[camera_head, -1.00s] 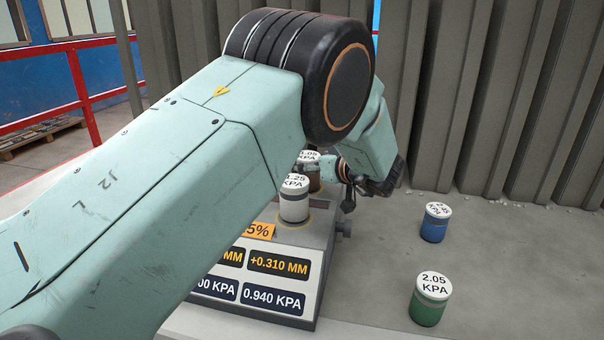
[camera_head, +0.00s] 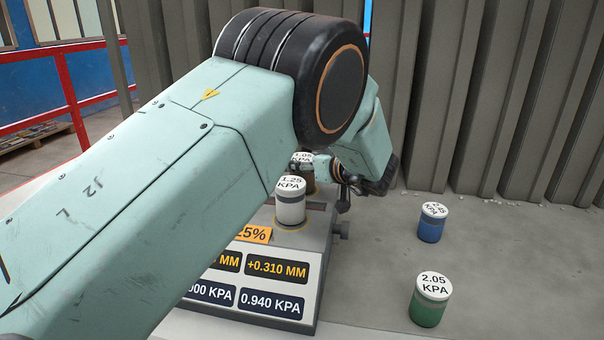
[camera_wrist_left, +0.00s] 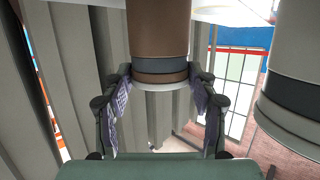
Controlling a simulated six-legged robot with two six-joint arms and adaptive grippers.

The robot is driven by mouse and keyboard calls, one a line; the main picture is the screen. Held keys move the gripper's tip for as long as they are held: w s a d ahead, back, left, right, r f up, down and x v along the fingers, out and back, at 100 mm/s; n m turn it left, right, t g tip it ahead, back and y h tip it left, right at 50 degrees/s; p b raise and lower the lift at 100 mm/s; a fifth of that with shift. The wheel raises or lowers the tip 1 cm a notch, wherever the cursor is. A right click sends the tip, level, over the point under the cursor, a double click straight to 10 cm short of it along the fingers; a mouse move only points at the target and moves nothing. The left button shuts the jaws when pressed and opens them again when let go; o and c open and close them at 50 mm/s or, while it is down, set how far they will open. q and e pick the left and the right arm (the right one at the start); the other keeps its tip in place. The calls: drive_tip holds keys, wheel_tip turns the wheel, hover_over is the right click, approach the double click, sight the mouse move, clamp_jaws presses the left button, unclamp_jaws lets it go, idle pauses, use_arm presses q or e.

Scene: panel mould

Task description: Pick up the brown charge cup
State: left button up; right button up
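The brown charge cup (camera_head: 309,182), with a white top marked 1.05 KPA, stands on the grey console (camera_head: 318,240) behind a pale cup in the head view. It is partly hidden there. My left gripper (camera_head: 326,168) is beside it, coming from the right. In the left wrist view the brown cup (camera_wrist_left: 160,38) reaches in from the top, and its end lies between the two fingers of my left gripper (camera_wrist_left: 162,78). The fingers are spread wide, one on each side, with narrow gaps apparent; contact is hard to judge. My right gripper is in no view.
A pale cup (camera_head: 290,206) marked 1.25 KPA stands close in front of the brown one. A blue cup (camera_head: 432,225) and a green cup (camera_head: 428,302) stand on the grey surface to the right. A corrugated grey wall (camera_head: 480,100) rises behind.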

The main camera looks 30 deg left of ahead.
use_arm(q)
drive_tip(key=shift+w+f, duration=0.15)
drive_tip(key=shift+f, duration=0.05)
drive_tip(key=c, duration=0.9)
